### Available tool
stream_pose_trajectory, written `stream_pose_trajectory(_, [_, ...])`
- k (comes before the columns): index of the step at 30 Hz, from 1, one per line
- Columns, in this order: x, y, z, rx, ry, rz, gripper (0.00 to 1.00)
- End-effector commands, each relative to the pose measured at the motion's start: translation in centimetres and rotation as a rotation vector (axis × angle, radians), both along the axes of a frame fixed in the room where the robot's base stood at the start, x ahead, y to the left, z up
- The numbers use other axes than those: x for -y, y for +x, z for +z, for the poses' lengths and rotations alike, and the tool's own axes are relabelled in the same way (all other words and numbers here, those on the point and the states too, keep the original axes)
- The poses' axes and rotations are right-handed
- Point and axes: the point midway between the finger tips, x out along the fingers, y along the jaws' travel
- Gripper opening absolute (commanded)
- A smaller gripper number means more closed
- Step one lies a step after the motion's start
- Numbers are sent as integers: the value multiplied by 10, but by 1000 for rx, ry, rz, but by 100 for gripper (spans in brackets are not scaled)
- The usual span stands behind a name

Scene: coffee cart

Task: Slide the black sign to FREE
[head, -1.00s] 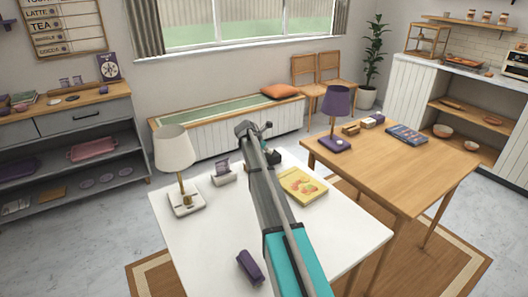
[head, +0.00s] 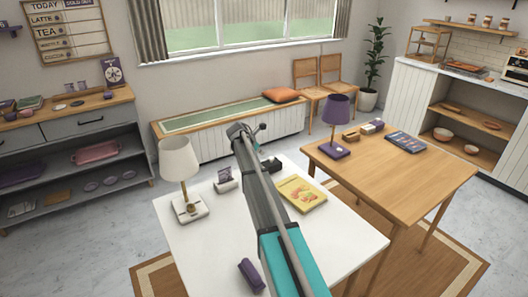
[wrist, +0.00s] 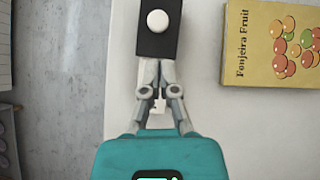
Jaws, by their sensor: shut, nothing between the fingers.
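In the wrist view a black block with a round white knob (wrist: 153,46), which I take for the black sign, lies on the white table at the top centre. No lettering on it can be read. My gripper (wrist: 158,68) is shut and empty, with its fingertips at the block's lower edge, below the knob. I cannot tell whether they touch it. In the head view a black piece (head: 273,164) shows beside my arm on the white table, partly hidden.
The white table (head: 335,236) also holds a yellow fruit book (head: 302,194), a white lamp (head: 180,165), a small card holder (head: 226,185) and a purple object (head: 251,275). A wooden table (head: 400,170) with a purple lamp (head: 338,115) adjoins on the right.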

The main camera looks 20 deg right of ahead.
Motion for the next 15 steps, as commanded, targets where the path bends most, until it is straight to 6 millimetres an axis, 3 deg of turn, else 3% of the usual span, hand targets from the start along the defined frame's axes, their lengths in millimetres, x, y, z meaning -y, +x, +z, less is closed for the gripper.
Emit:
stream_pose_trajectory(6, [-11,-3,18,-1,0,-1,0])
stream_pose_trajectory(15, [-17,-5,24,1,-1,-2,0])
